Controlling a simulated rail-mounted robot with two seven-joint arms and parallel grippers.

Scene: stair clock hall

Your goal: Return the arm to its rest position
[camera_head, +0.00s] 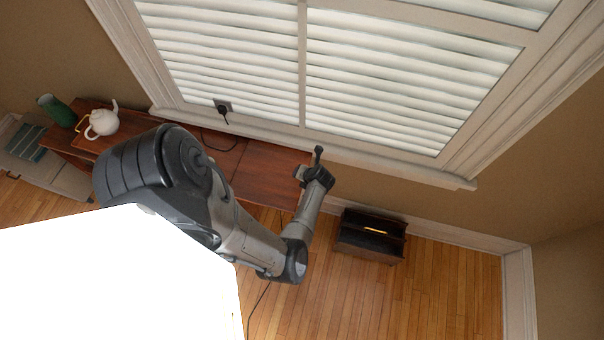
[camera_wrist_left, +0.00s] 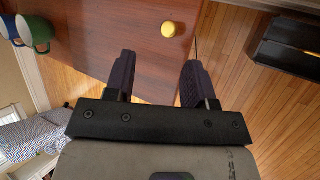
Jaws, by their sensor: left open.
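My left arm (camera_head: 245,235) reaches in from the left in the head view, bent at the elbow. Its gripper (camera_head: 312,172) is raised near the right end of a reddish-brown wooden table, below the window. In the left wrist view the two dark fingers of the left gripper (camera_wrist_left: 156,80) stand apart with nothing between them. Past the fingers is a brown wooden surface (camera_wrist_left: 95,45) with a small round yellow thing (camera_wrist_left: 168,29) just beyond the fingertips. My right gripper is in neither view.
The table (camera_head: 262,178) carries a white teapot (camera_head: 102,121); a green vase (camera_head: 56,110) stands near its left end. A dark open box (camera_head: 370,236) is on the floor at right. The wrist view shows a green mug (camera_wrist_left: 36,33) and striped cloth (camera_wrist_left: 35,132). Floor (camera_head: 440,290) at right is clear.

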